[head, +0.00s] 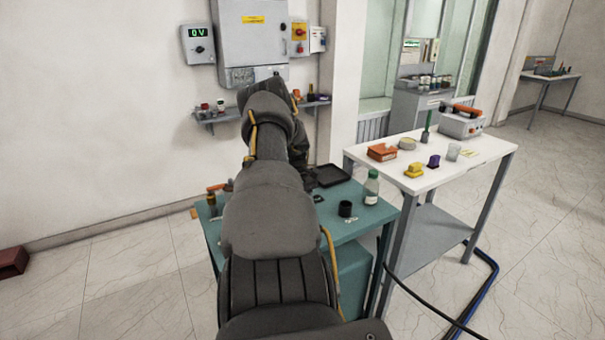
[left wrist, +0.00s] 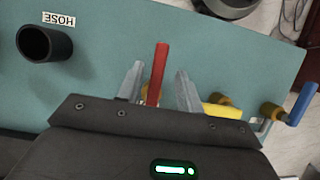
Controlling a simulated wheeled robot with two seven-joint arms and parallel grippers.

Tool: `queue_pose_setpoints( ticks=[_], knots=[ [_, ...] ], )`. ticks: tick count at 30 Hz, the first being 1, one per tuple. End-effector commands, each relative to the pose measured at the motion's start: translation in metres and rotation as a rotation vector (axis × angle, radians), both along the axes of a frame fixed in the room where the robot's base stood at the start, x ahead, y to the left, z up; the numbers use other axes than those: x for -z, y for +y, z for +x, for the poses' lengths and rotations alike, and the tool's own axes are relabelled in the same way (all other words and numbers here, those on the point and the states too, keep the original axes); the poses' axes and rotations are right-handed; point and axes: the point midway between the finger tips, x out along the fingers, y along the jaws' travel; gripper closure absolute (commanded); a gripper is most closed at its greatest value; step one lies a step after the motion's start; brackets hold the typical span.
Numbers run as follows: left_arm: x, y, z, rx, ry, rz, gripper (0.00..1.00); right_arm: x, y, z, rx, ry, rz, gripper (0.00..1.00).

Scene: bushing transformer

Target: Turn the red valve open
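In the left wrist view, the red valve handle (left wrist: 158,70) is a straight red bar standing out from a teal surface. My left gripper (left wrist: 159,76) is open, with one grey finger on each side of the handle and a visible gap on both sides. The base of the red valve is hidden behind the gripper body. In the head view my left arm covers the gripper and the red handle. My right gripper is in neither view.
A yellow handle (left wrist: 221,112) and a blue handle (left wrist: 302,103) stand right of the red one. A black hose port (left wrist: 45,43) is at left. The teal bench (head: 346,232) holds a bottle (head: 371,187); a white table (head: 487,148) stands right.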

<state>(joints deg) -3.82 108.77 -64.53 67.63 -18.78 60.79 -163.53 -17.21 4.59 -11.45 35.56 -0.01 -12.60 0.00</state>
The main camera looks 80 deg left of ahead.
Motion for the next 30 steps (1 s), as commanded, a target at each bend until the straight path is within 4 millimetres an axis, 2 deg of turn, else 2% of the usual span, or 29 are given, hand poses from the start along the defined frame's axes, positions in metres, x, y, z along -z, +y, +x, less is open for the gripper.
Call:
queue_pose_setpoints(
  ticks=[7,21,25,30],
  knots=[
    [-0.006,0.003,-0.001,-0.001,-0.002,-0.001,0.64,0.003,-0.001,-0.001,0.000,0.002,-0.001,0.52],
    [-0.083,0.034,-0.015,-0.004,0.000,0.001,0.64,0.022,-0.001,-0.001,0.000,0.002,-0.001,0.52],
    [-0.095,0.038,-0.016,-0.004,-0.001,-0.001,0.64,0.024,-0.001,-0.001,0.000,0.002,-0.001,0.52],
    [-0.100,0.040,-0.017,-0.003,0.000,-0.001,0.64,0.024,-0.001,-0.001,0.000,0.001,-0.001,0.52]
  ],
)
